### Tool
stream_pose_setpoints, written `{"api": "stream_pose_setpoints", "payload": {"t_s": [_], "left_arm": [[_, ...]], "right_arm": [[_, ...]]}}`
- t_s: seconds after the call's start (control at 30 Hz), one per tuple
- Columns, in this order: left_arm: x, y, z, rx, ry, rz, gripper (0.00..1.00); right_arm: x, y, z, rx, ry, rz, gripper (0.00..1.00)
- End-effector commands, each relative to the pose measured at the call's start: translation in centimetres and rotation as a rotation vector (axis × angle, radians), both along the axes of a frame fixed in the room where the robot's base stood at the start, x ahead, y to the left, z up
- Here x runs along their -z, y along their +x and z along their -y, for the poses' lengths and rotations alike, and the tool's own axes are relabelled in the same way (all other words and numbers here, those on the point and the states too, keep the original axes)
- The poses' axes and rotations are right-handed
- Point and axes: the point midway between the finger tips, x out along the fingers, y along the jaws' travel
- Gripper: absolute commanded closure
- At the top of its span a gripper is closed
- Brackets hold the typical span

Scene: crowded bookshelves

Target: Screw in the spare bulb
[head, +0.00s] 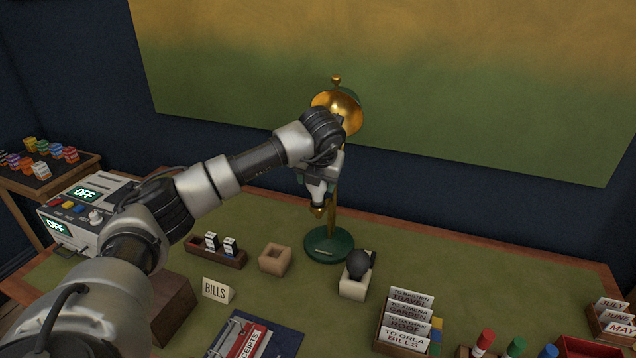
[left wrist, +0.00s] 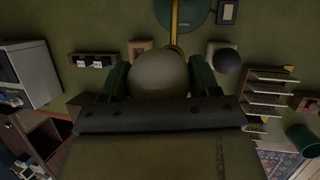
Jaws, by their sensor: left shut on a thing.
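My left gripper (head: 318,186) is shut on a pale bulb (head: 319,196), held above the desk in front of the lamp's stem. The bulb's brass end points down in the head view; its round frosted glass (left wrist: 160,75) sits between the fingers in the left wrist view. The desk lamp has a green round base (head: 329,245), a brass stem and a brass-lined shade (head: 342,106), partly hidden by my wrist. Its socket is not clearly seen. A dark bulb (head: 359,263) sits in a cream block (head: 352,288). A wooden block holder (head: 275,259) stands empty beside it. My right gripper is not in view.
A device with OFF displays (head: 85,215) is at left. Green desk surface is clear at right.

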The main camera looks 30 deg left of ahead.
Motion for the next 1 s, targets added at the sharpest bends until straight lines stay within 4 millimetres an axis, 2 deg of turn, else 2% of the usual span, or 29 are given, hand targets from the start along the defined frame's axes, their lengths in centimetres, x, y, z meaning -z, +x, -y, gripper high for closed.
{"api": "stream_pose_setpoints", "payload": {"t_s": [0.2, 0.5, 0.63, 0.87, 0.9, 1.0], "left_arm": [[0.1, -0.04, -0.17, 0.312, -0.001, 0.001, 0.56], [-0.03, -0.05, -0.19, 0.688, -0.003, 0.001, 0.56], [-0.07, -0.02, -0.13, 0.775, -0.001, 0.0, 0.56], [-0.07, -0.01, -0.11, 0.791, 0.0, 0.0, 0.56], [-0.07, -0.01, -0.11, 0.791, 0.0, 0.0, 0.37], [-0.06, -0.01, -0.11, 0.79, 0.001, 0.0, 0.22]], "right_arm": [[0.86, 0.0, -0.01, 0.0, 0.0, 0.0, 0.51], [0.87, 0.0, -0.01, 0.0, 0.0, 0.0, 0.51], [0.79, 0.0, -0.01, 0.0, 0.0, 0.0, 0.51], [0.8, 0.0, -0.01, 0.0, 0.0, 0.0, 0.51], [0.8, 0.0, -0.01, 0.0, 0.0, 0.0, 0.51], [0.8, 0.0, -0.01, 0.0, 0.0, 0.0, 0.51]]}}
